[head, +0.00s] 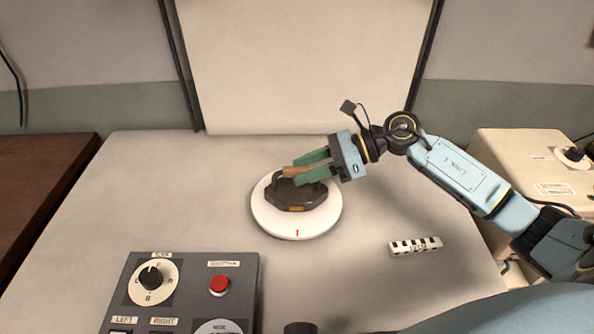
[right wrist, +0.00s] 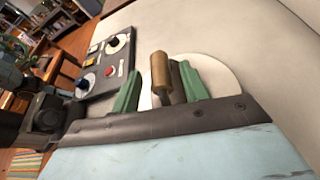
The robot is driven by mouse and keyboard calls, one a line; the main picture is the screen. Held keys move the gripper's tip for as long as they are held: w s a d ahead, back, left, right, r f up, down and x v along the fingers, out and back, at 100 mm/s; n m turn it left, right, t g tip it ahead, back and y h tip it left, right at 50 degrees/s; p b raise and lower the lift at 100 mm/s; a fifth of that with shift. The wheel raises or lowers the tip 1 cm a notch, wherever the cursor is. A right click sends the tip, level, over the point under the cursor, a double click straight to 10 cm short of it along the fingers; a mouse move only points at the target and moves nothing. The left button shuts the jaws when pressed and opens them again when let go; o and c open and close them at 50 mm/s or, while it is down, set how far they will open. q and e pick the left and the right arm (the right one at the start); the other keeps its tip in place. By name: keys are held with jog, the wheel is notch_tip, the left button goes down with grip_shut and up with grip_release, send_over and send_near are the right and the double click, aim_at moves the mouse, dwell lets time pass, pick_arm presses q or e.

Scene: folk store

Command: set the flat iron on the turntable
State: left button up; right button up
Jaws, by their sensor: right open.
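The flat iron (head: 297,196), dark with a wooden handle (head: 293,171), sits upright on the white round turntable (head: 297,229) in the head view. My right gripper (head: 306,171) is open, its green fingers on either side of the handle. In the right wrist view the wooden handle (right wrist: 160,72) stands up between the right gripper's green fingers (right wrist: 160,88), and most of the iron's body is hidden. The turntable (right wrist: 222,72) shows behind it. My left gripper is not in view.
A dark control box (head: 190,285) with a knob and a red button (head: 219,285) stands at the front left. A black-and-white scale bar (head: 415,246) lies right of the turntable. A cream backdrop (head: 305,60) rises behind.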

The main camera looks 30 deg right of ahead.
jog(key=v, duration=0.9)
jog(key=shift+s+d+b, duration=0.15)
jog(key=shift+d+b, duration=0.1)
jog(key=shift+b, duration=0.1)
dwell(0.9)
